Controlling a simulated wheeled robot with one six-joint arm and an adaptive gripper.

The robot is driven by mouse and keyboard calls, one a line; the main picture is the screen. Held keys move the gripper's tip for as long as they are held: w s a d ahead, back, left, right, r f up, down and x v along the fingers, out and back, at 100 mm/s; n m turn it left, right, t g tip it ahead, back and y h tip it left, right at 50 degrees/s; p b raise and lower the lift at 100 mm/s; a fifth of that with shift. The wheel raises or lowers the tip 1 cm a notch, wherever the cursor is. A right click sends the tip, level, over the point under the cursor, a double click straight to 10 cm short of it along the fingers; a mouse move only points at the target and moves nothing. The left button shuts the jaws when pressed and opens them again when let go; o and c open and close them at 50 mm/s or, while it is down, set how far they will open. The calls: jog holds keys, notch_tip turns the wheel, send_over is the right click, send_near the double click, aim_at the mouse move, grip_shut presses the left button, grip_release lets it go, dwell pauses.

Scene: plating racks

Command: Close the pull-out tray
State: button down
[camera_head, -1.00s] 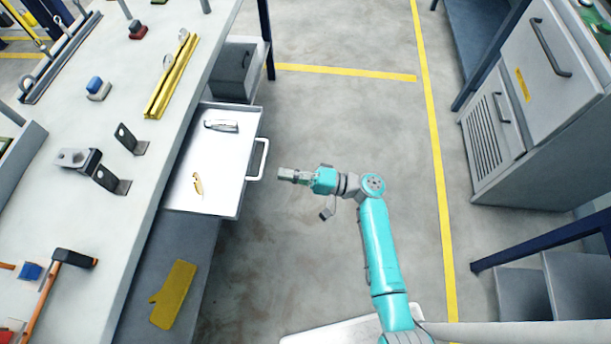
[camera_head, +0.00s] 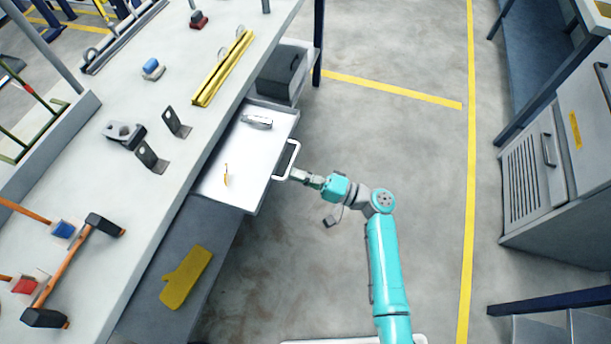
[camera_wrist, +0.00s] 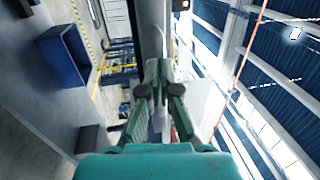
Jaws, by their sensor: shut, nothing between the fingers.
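The white pull-out tray (camera_head: 262,185) sticks out from under the workbench in the head view, with its handle (camera_head: 294,160) on the right side. A silver tool (camera_head: 257,122) and a small yellow-orange item (camera_head: 226,176) lie in it. My gripper (camera_head: 298,173) is shut and empty, its tip at the tray's handle; I cannot tell whether it touches. In the wrist view, my gripper's fingers (camera_wrist: 160,92) are close together, and the tray is hard to make out beyond them.
The workbench (camera_head: 75,190) carries hammers, brackets and a yellow rail. A grey bin (camera_head: 283,75) stands beyond the tray, and a yellow glove-like item (camera_head: 187,277) lies on the lower shelf. Grey cabinets (camera_head: 530,190) stand at the right. The floor between is clear.

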aim_at(230, 157)
jog(key=f+x, duration=0.1)
jog(key=x, duration=0.5)
jog(key=f+x, duration=0.1)
jog(key=x, duration=0.5)
jog(key=f+x, duration=0.1)
jog(key=x, duration=0.5)
jog(key=shift+w+a+f, duration=0.15)
jog(key=shift+w+a, duration=0.2)
jog(key=shift+a, duration=0.2)
jog(key=shift+w+a, duration=0.15)
jog(key=shift+a, duration=0.25)
jog(key=v, duration=1.4)
jog(key=shift+d, duration=0.15)
jog(key=shift+f, duration=0.1)
